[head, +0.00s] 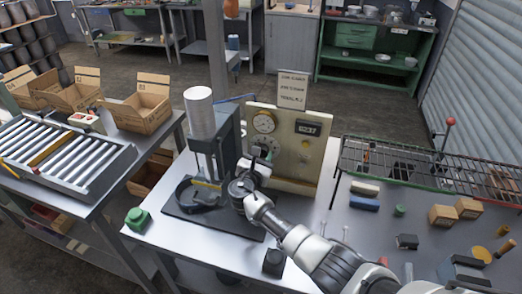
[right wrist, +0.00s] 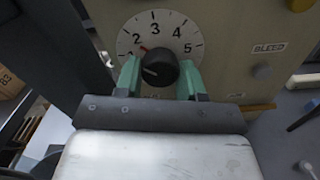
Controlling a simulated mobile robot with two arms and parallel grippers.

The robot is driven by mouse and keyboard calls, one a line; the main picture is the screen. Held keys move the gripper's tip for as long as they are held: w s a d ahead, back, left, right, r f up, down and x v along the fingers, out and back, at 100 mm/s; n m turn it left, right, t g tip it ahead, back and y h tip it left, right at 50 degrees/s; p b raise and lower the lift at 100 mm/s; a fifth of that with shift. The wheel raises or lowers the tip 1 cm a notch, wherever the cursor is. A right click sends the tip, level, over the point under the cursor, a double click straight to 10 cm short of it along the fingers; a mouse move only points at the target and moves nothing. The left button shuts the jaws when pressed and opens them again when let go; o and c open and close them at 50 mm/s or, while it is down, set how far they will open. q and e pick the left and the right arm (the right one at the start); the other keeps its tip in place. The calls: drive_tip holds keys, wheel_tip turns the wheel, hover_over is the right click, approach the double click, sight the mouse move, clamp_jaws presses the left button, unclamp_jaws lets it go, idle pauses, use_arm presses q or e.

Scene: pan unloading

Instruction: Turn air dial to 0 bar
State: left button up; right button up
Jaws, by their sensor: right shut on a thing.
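The air dial (right wrist: 126,43) is a pale round scale with numbers up to 5 on a beige panel (head: 285,165). Its black knob (right wrist: 160,68) sits in the middle, with a pale mark on its lower left side. A small red mark shows at the knob's upper left, near the 2. The scale's lower left part is hidden, and I see no 0. My right gripper (right wrist: 159,80) has its green fingers on both sides of the knob, shut on it. In the head view, my right gripper (head: 262,158) is at the panel's left side. My left gripper is not in view.
Left of the panel stands a press with a pale cylinder (head: 200,112). The panel carries a round gauge (head: 264,122) and a display (head: 308,129) reading 6237. A wire rack (head: 430,170) stands to the right. A green block (head: 138,219) lies at the table's left edge.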

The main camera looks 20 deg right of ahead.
drive_tip(key=n+p, duration=0.2)
drive_tip(key=n, duration=0.2)
drive_tip(key=shift+s+r+n+p, duration=0.1)
drive_tip(key=shift+n+p, duration=0.2)
drive_tip(key=shift+p, duration=0.1)
drive_tip(key=n+p, duration=0.1)
drive_tip(key=n, duration=0.1)
drive_tip(key=shift+n, duration=0.4)
drive_tip(key=n+p, duration=0.1)
drive_tip(key=n, duration=0.1)
drive_tip(key=shift+n, duration=0.3)
drive_tip(key=shift+f+n, duration=0.2)
drive_tip(key=shift+n, duration=1.7)
drive_tip(key=shift+d, duration=0.1)
drive_tip(key=o, duration=0.9)
drive_tip(key=shift+r, duration=0.1)
drive_tip(key=shift+s, duration=0.1)
drive_tip(key=shift+s+a, duration=0.2)
drive_tip(key=shift+a, duration=0.1)
drive_tip(key=b+v, duration=0.1)
drive_tip(key=v, duration=0.9)
drive_tip(key=shift+b, duration=0.3)
